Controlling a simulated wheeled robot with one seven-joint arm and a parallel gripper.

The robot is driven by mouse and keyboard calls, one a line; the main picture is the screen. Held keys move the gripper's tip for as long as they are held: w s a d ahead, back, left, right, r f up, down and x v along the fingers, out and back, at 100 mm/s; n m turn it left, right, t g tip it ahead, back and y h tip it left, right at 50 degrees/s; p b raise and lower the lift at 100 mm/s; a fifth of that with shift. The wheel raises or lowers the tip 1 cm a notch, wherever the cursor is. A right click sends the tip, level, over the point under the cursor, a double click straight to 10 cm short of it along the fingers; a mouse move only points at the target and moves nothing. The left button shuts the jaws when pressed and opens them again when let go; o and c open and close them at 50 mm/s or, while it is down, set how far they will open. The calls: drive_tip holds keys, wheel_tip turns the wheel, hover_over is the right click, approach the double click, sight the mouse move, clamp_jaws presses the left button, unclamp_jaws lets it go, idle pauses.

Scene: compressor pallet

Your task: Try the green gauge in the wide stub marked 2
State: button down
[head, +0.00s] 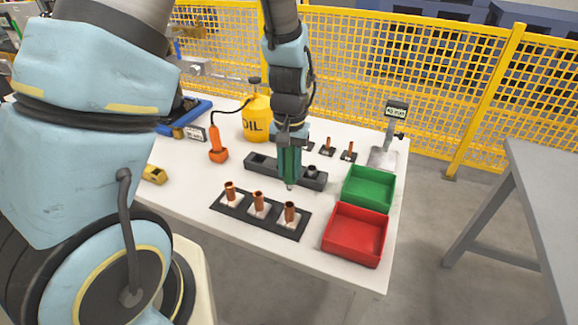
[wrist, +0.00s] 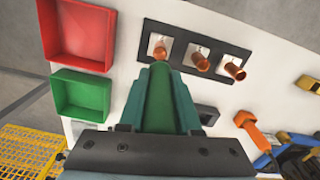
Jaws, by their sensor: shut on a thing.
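My gripper (head: 290,178) is shut on the green gauge (wrist: 159,100), held upright with its tip pointing down above the white table. Three wide copper stubs stand on a black strip (head: 240,208): the left one (head: 229,190), the middle one (head: 257,201) and the right one (head: 289,211). White patches show at their feet, but I cannot read which is 2. The gauge is behind the right stub in the head view, apart from it. In the wrist view the stub by the red bin (wrist: 158,47) is nearest the gauge tip.
A dark slotted holder (head: 256,165) lies behind the gauge. Narrow stubs (head: 328,147) stand further back. A green bin (head: 368,189) and a red bin (head: 355,235) stand at right. A yellow oil can (head: 257,120) and an orange tool (head: 218,154) stand at left.

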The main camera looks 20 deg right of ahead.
sight(289, 180)
drive_tip(key=shift+f+b, duration=1.75)
drive_tip(key=shift+f, duration=0.8)
drive_tip(key=shift+f+b, duration=0.4)
drive_tip(key=shift+f, duration=0.7)
idle(1.6)
drive_tip(key=shift+r+p, duration=1.75)
drive_tip(key=shift+r, duration=0.4)
drive_tip(key=shift+r+p, duration=1.65)
drive_tip(key=shift+r, duration=0.35)
